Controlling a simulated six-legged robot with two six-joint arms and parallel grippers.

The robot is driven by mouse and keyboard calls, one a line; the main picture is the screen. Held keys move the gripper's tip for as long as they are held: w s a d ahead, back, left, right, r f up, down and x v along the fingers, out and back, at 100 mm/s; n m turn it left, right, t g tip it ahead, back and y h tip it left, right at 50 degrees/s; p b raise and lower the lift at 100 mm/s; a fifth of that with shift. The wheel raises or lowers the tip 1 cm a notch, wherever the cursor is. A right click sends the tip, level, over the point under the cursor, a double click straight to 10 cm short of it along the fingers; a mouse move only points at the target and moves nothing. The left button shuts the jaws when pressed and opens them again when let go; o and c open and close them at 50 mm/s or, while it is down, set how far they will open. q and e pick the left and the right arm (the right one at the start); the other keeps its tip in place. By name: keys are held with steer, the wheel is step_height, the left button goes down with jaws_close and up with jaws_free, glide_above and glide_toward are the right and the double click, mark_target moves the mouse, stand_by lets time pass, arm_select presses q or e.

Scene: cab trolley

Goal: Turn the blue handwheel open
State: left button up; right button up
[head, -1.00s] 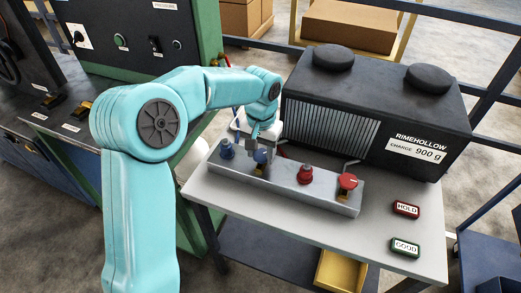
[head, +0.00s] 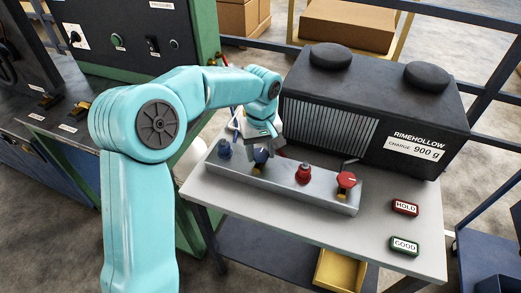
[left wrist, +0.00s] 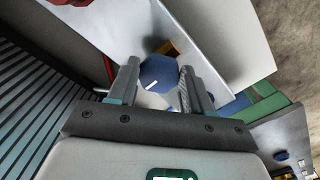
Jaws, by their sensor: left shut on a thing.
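The blue handwheel (head: 260,156) sits on the grey manifold block, second from the left, partly hidden by my gripper in the head view. In the left wrist view the blue handwheel (left wrist: 158,72) shows its faceted top with a white pointer line, between the two fingers. My left gripper (head: 259,149) reaches down over it from above and is shut on it, a finger on either side; its fingers also show in the left wrist view (left wrist: 160,84). My right gripper is in neither view.
The manifold block (head: 330,195) also carries a blue fitting (head: 224,149) at left, a red fitting (head: 303,173) and a red handwheel (head: 346,180) at right. Behind stands a black Rimehollow unit (head: 400,120). HOLD (head: 405,208) and GOOD (head: 404,246) buttons are on the trolley top.

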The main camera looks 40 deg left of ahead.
mark_target(261, 155)
arm_select(q)
steer(key=shift+r, duration=0.1)
stand_by(0.4)
steer(key=o, duration=1)
steer(key=shift+o, duration=0.2)
step_height(261, 155, up, 16)
steer(key=p, duration=0.2)
steer(key=shift+r, duration=0.1)
